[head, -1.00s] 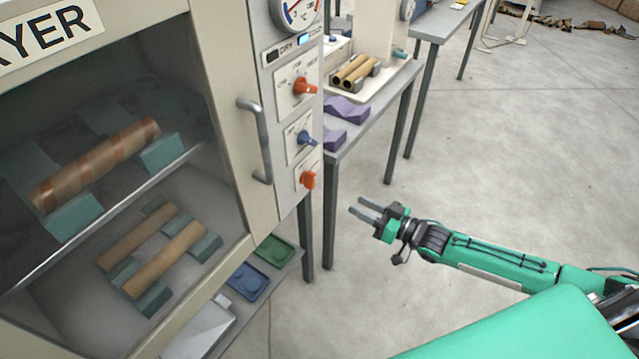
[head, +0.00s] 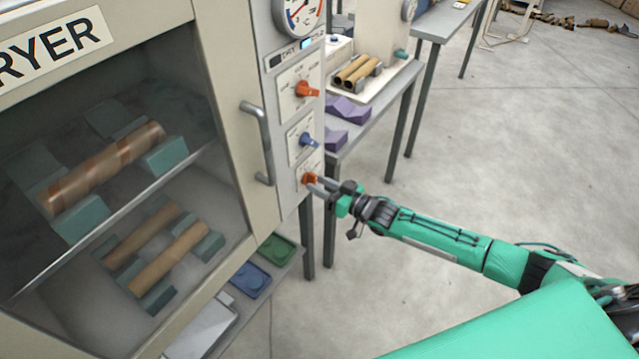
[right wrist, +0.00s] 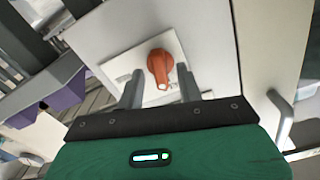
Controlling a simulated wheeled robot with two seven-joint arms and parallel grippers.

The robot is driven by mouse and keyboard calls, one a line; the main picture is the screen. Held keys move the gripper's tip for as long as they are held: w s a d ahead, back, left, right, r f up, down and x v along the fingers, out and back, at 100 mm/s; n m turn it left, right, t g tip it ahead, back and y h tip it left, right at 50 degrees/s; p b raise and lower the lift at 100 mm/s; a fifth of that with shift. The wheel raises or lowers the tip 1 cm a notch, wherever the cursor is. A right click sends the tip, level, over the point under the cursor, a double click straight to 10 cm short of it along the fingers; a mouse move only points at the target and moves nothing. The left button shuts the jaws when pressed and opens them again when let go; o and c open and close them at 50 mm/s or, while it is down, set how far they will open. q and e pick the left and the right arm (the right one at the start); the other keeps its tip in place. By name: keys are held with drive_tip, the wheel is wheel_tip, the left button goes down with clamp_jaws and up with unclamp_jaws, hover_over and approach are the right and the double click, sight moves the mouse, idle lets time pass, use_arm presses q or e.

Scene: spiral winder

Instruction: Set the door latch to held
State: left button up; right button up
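The door latch is most likely the lowest orange knob (head: 310,178) on the dryer's side panel, below a blue knob and another orange knob. It also shows in the right wrist view as an orange knob (right wrist: 160,68) on a white plate. My right gripper (head: 318,184) is at this knob. In the right wrist view its two fingers (right wrist: 158,88) stand apart, one on each side of the knob, with gaps to it. The plate's lettering is too small to read. My left gripper is not in view.
The dryer door (head: 233,120) looks shut, with a grey handle (head: 257,143) left of the knobs. Wound tubes lie on racks behind its window. A blue knob (head: 306,139) and an upper orange knob (head: 307,90) are above. A table (head: 375,115) stands behind; open floor lies right.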

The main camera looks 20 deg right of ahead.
drive_tip(key=shift+w+a, duration=0.15)
drive_tip(key=shift+w, duration=0.05)
clamp_jaws()
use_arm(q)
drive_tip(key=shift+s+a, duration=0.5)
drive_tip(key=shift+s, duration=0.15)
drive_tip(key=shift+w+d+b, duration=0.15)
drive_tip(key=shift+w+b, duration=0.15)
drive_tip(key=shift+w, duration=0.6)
use_arm(e)
drive_tip(key=shift+n, duration=1.6)
unclamp_jaws()
